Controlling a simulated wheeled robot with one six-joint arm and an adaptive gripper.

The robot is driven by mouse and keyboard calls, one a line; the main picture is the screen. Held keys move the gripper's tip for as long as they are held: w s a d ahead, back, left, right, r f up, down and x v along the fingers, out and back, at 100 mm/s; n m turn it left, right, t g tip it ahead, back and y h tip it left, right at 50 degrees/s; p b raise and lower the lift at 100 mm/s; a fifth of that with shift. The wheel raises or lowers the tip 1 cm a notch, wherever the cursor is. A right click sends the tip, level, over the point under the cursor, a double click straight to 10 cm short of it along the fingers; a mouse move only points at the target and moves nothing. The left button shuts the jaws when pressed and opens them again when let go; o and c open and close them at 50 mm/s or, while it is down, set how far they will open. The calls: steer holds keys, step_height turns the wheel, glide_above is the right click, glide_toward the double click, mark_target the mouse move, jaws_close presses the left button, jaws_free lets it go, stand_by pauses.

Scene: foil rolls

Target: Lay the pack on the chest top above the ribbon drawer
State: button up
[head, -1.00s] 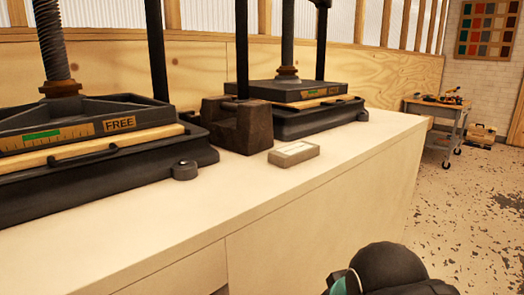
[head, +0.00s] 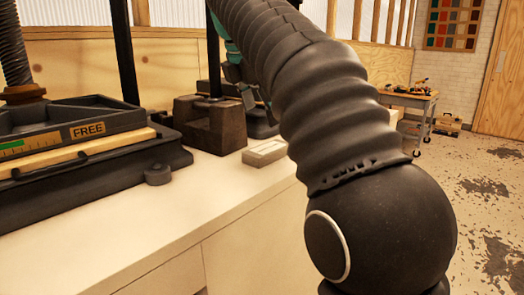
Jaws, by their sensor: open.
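A small flat grey-beige box with a pale label (head: 265,152), possibly the pack, lies on the pale worktop (head: 185,195) beside a dark brown block. My arm crosses the view from lower right to upper left and hides part of the worktop behind it. My gripper (head: 246,92) shows only in part beyond the arm, with teal parts, above and behind the box. It is open, apart from the box, and nothing shows in it. No ribbon drawer can be made out.
A dark press marked FREE (head: 88,130) stands at left. The dark brown block (head: 210,125) stands close beside the box. A second press is mostly hidden behind my arm. A wheeled table (head: 410,98) stands far right, with open floor before it. The worktop's front strip is clear.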

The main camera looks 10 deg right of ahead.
steer(key=w+a+r+n, duration=0.2)
steer(key=n, duration=0.1)
glide_above(268, 148)
steer(key=s+a, duration=0.2)
step_height(268, 148, down, 8)
steer(key=shift+w+r, duration=0.1)
steer(key=shift+w+b+x, duration=0.2)
steer(key=shift+b+x, duration=0.3)
steer(key=shift+x, duration=2.2)
steer(key=shift+d+r, duration=0.15)
steer(key=c, duration=1.5)
steer(key=shift+o, duration=0.2)
steer(key=shift+r+h, duration=0.1)
steer(key=shift+h, duration=0.2)
